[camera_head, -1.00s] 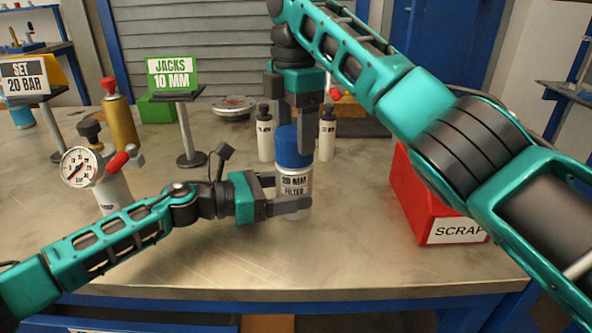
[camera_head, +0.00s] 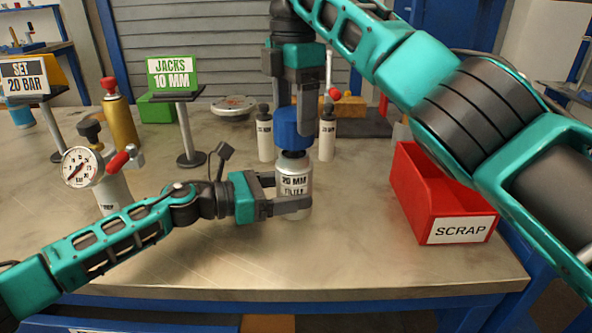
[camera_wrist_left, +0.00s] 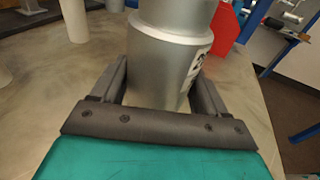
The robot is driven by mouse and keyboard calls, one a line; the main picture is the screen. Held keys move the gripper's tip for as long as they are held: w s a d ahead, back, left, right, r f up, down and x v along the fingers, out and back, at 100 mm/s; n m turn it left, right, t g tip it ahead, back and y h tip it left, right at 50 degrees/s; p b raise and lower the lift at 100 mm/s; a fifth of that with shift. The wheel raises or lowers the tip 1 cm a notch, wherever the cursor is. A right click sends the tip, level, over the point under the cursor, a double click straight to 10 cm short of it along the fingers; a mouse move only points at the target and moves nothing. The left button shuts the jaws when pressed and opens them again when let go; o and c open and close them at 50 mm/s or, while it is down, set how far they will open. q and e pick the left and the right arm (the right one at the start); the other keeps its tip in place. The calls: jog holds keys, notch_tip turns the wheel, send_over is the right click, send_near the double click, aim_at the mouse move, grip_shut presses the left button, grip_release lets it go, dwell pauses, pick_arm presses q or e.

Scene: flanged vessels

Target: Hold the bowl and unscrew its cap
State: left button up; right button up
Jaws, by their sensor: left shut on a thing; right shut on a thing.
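The bowl (camera_head: 293,181), a silver-grey cylinder labelled "20 MM FILTER", stands upright on the bench. My left gripper (camera_head: 290,205) is shut on its lower part from the left; the left wrist view also shows the bowl (camera_wrist_left: 175,60) between the fingers. The blue cap (camera_head: 292,128) is held by my right gripper (camera_head: 296,115), which comes down from above. The cap is above the bowl, with a dark part showing between them. I cannot tell whether that dark part touches both.
A red SCRAP bin (camera_head: 440,200) stands at the right. A pressure gauge (camera_head: 82,167) on a grey bottle is at the left. Two small white bottles stand behind the bowl. A green JACKS sign (camera_head: 175,75) is back left. The front bench top is clear.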

aim_at(294, 113)
jog(key=shift+r, duration=1.9)
pick_arm(q)
jog(key=o, duration=0.9)
jog(key=shift+o, duration=0.2)
